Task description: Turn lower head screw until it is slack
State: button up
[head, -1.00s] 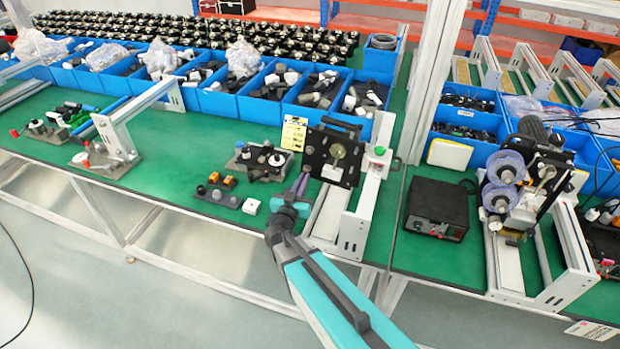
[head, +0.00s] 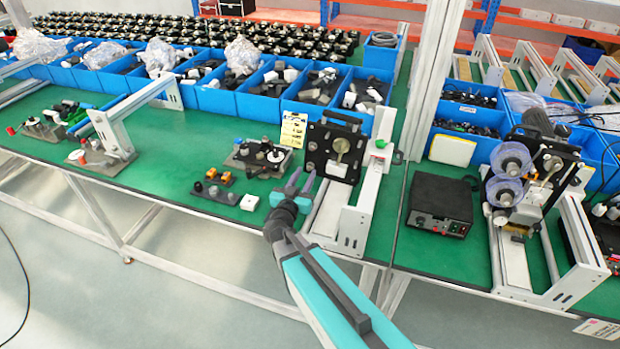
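The coder head is a black upright plate (head: 318,148) with a pale metal block (head: 341,146) on its face, mounted at the left side of a white rail frame (head: 352,222). Its screws are too small to tell apart, so I cannot pick out the lower head screw. My gripper (head: 301,178) is in front of the plate, a little below and left of it. Its two grey fingers stand apart with nothing visible between them. It appears apart from the plate, though the exact distance is unclear.
Small parts (head: 213,189), a white block (head: 250,202) and a dark fixture (head: 258,158) lie left of my gripper. A yellow label (head: 293,129) stands behind it. A black box (head: 440,205) and a machine with purple reels (head: 507,176) are right. Blue bins (head: 262,105) line the back.

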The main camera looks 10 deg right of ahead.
jog(key=shift+s+d+r+m+b, duration=0.65)
jog(key=shift+d+m, duration=0.05)
jog(key=shift+m, duration=0.1)
jog(key=shift+w+a+m+b, duration=0.35)
jog(key=shift+a+m+b, duration=0.05)
jog(key=shift+m+b, duration=0.65)
jog(key=shift+r+m+b, duration=0.25)
jog(key=shift+m+b, duration=0.2)
jog(key=shift+m, duration=0.2)
jog(key=shift+w+a+r, duration=0.1)
jog(key=shift+w+a, duration=0.05)
jog(key=shift+s+d+f, duration=0.2)
jog(key=shift+d, duration=0.2)
grip_shut()
